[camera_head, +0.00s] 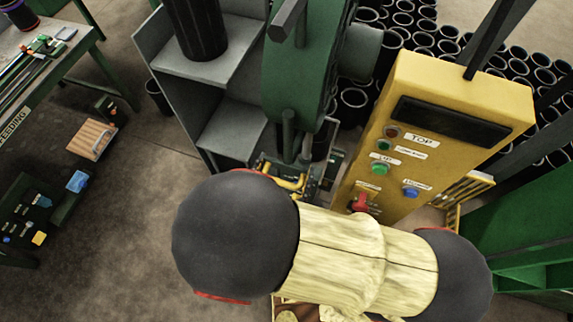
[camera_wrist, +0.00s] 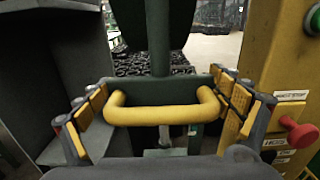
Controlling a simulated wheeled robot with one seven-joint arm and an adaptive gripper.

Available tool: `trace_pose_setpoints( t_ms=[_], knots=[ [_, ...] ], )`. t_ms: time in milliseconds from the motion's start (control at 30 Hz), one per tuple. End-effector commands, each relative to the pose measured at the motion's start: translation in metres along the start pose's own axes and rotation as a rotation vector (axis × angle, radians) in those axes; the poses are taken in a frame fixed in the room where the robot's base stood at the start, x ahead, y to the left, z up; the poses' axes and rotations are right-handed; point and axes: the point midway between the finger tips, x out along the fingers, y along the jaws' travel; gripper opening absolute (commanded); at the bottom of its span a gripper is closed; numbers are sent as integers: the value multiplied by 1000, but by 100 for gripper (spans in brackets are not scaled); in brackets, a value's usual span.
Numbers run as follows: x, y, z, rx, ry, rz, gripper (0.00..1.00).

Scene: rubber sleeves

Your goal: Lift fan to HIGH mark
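A yellow U-shaped handle (camera_wrist: 160,116) is fixed to a dark green plate below a green post (camera_wrist: 158,40). My gripper (camera_wrist: 160,105) is open, with one yellow-padded finger left of the handle and one right of it. The fingers straddle the handle's ends; I cannot tell whether they touch it. In the head view the handle (camera_head: 290,183) shows only partly beside my arm, below a large green machine housing (camera_head: 297,65). I cannot tell which part is the fan.
A yellow control box (camera_head: 440,85) with coloured buttons and a red knob (camera_head: 361,202) stands close on the right; the knob also shows in the wrist view (camera_wrist: 300,135). Grey shelving (camera_head: 215,75) stands on the left. Black sleeves (camera_head: 430,30) fill the floor behind.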

Motion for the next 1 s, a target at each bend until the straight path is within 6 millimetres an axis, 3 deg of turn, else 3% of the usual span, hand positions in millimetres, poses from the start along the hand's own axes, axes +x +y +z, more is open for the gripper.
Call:
trace_pose_setpoints(
  t_ms=[533, 1000],
  knots=[
    [0, -1, 4, -1, 4, 0, 100],
    [1, 0, 81, 1, 4, 0, 100]
  ],
)
